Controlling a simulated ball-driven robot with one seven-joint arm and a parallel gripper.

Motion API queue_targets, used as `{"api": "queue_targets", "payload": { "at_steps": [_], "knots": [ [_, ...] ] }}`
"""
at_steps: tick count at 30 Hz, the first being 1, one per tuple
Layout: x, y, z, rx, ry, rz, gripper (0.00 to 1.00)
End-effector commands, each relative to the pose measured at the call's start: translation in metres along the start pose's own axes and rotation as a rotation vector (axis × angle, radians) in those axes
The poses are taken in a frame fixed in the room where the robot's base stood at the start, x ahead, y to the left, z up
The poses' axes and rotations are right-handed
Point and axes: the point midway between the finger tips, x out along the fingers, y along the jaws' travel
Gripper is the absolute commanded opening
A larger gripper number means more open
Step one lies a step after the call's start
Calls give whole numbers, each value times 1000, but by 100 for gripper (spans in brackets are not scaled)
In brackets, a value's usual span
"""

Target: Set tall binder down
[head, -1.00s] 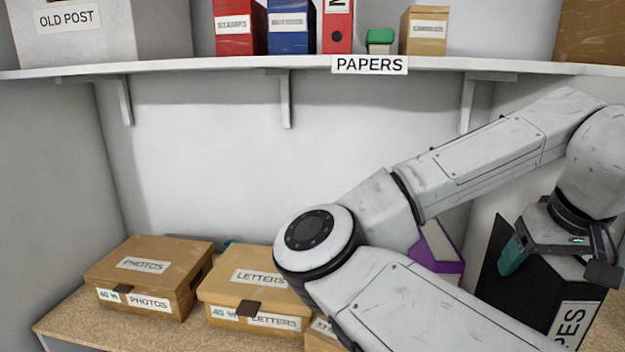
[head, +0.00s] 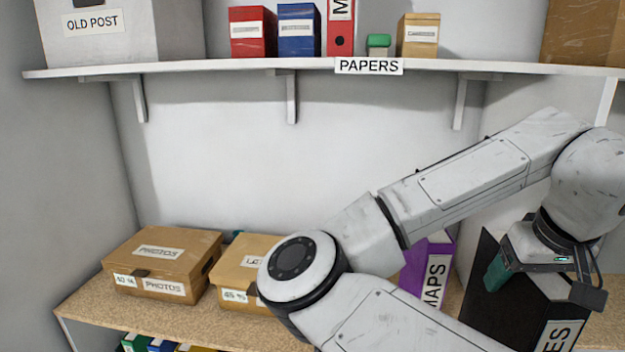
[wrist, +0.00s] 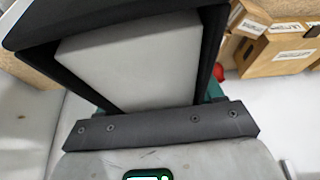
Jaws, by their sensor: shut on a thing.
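The tall binder (head: 487,312) is black with a white label ending in "ES", at the lower right of the head view. My gripper (head: 532,270) is shut on it, with a green finger against its left side. In the wrist view the black binder (wrist: 218,45) fills the top middle, its pale inner block of pages (wrist: 135,60) facing the camera. The binder's lower end is cut off in the head view, so I cannot tell whether it touches the board. A purple binder marked "MAPS" (head: 437,280) stands on the lower board to its left, partly behind my arm.
The upper shelf (head: 230,72), labelled PAPERS, holds a red box (head: 252,42), a blue box (head: 297,42), a red binder (head: 340,45), a small green-topped item and a tan box. Brown PHOTOS (head: 160,265) and LETTERS boxes stand on the lower board (head: 85,305). Bare board shows at far right.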

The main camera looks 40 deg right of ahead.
Motion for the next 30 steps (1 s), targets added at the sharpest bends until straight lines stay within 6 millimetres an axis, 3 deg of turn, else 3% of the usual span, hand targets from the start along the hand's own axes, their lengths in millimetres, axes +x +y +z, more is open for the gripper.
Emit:
{"api": "queue_targets", "payload": {
  "at_steps": [11,30],
  "knots": [
    [44,-49,32,-104,-3,-40,0],
    [149,-163,106,-341,-1,-138,0]
  ]
}}
